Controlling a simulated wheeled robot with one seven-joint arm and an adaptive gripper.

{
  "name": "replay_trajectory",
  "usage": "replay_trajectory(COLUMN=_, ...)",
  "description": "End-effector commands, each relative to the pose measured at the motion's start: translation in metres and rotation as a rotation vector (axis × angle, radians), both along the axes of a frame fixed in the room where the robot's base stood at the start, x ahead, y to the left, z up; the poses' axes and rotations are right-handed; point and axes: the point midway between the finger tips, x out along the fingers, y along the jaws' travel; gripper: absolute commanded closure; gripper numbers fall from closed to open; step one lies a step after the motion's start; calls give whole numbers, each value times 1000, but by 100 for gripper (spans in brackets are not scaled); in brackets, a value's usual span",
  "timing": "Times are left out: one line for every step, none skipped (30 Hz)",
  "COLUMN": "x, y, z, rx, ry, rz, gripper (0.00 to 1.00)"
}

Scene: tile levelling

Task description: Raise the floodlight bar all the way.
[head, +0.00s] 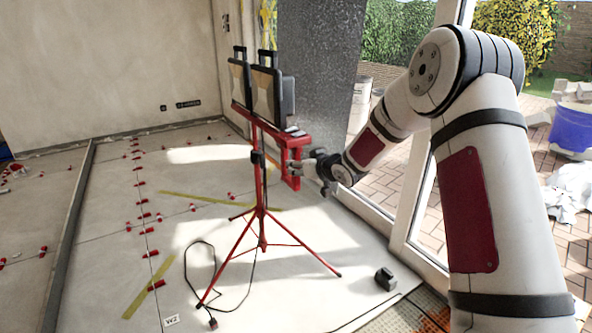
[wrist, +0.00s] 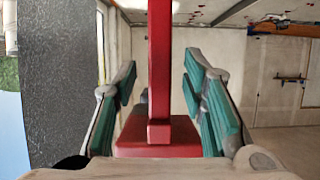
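The floodlight bar (head: 272,129) is a red beam on top of a red tripod (head: 262,195), with two dark floodlights (head: 266,88) mounted on it. A red handle frame (head: 293,163) hangs below the bar's right end. My gripper (head: 308,167) is at this frame from the right. In the wrist view, a red upright of the handle (wrist: 160,70) runs between my two teal-padded fingers (wrist: 162,78). The fingers are open, with a visible gap on each side of the upright. The tripod's mast joint is partly hidden in the head view.
A black cable (head: 205,270) loops on the floor left of the tripod. A dark box (head: 385,279) lies on the floor at right. Several red levelling clips (head: 143,215) dot the tiles. A grey panel (head: 318,70) and window frame stand behind. Tripod legs spread widely.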

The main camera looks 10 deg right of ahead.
Motion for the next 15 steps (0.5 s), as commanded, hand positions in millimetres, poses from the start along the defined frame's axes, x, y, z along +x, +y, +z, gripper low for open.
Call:
replay_trajectory(x=7, y=2, z=-5, rx=0, ry=0, rz=1, gripper=62)
replay_trajectory(x=10, y=3, z=-6, rx=0, ry=1, rz=1, gripper=62)
replay_trajectory(x=13, y=5, z=-7, rx=-1, ry=0, rz=1, gripper=62)
replay_trajectory(x=16, y=5, z=-7, rx=-1, ry=0, rz=1, gripper=62)
replay_trajectory(x=17, y=6, z=-8, rx=-1, ry=0, rz=1, gripper=62)
replay_trajectory(x=19, y=7, z=-9, rx=-1, ry=0, rz=1, gripper=62)
replay_trajectory(x=21, y=7, z=-10, rx=-1, ry=0, rz=0, gripper=62)
replay_trajectory(x=22, y=7, z=-10, rx=0, ry=1, rz=0, gripper=62)
replay_trajectory(x=22, y=7, z=-10, rx=0, ry=1, rz=0, gripper=62)
replay_trajectory(x=23, y=7, z=-10, rx=0, ry=1, rz=0, gripper=62)
replay_trajectory(x=23, y=7, z=-10, rx=0, ry=1, rz=0, gripper=62)
replay_trajectory(x=23, y=7, z=-10, rx=-1, ry=1, rz=-1, gripper=62)
replay_trajectory(x=23, y=7, z=-10, rx=0, ry=1, rz=0, gripper=62)
replay_trajectory(x=23, y=7, z=-10, rx=0, ry=1, rz=0, gripper=62)
replay_trajectory(x=23, y=7, z=-10, rx=0, ry=1, rz=0, gripper=62)
